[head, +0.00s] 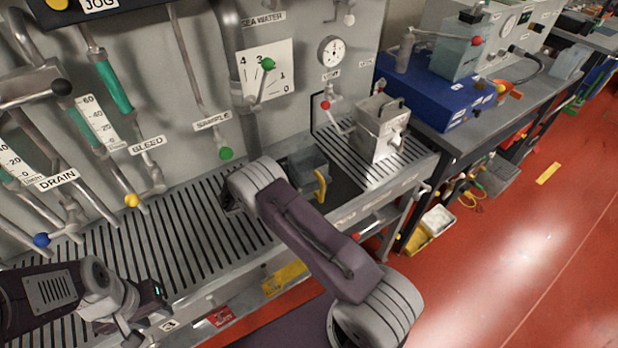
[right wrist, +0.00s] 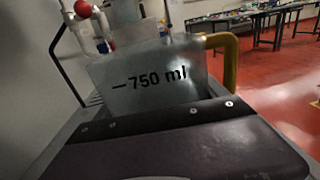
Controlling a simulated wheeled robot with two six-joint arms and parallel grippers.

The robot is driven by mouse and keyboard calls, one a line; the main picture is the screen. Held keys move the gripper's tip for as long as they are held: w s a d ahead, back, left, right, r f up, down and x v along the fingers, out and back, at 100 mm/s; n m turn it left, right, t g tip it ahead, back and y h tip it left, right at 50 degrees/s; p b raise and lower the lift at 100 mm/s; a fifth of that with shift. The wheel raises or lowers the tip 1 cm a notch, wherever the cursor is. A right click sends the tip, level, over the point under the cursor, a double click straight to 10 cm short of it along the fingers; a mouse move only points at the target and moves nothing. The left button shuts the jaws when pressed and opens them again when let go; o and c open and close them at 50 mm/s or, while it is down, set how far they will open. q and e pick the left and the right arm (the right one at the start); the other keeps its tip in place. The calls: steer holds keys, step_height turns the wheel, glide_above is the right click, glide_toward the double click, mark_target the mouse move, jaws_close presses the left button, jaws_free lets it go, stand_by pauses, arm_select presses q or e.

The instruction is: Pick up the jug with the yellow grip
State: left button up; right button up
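The jug (head: 309,163) is a grey box-shaped vessel with a yellow grip (head: 321,186) on its front right side. It stands at the grated ledge, partly covered by my right arm. In the right wrist view the jug (right wrist: 150,85), marked "750 ml", is close ahead, with its yellow grip (right wrist: 228,60) at the upper right. My right gripper's dark housing fills the bottom of that view; its fingers do not show. In the head view my arm hides that gripper. My left gripper (head: 135,330) is at the lower left, away from the jug, its fingers too unclear to read.
A metal container (head: 381,128) with a dark handle stands on the grate (head: 200,220) to the right. Pipes and valves with coloured knobs, one green (head: 268,64), line the panel behind. A blue case (head: 435,90) lies on the right bench. Red floor is open at right.

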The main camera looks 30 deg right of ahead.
mark_target(323, 158)
steer(key=c, duration=0.5)
steer(key=shift+r, duration=0.1)
steer(key=shift+r, duration=0.25)
steer(key=r, duration=0.2)
steer(key=s+r, duration=0.1)
steer(key=r, duration=0.1)
steer(key=shift+d+r, duration=0.2)
steer(key=s+d+r, duration=0.1)
steer(key=s+r, duration=0.2)
steer(key=s, duration=0.2)
steer(key=s+d+r+p, duration=0.1)
steer(key=s+d+r, duration=0.1)
steer(key=s, duration=0.3)
steer(key=shift+d+r, duration=0.25)
steer(key=shift+r, duration=0.2)
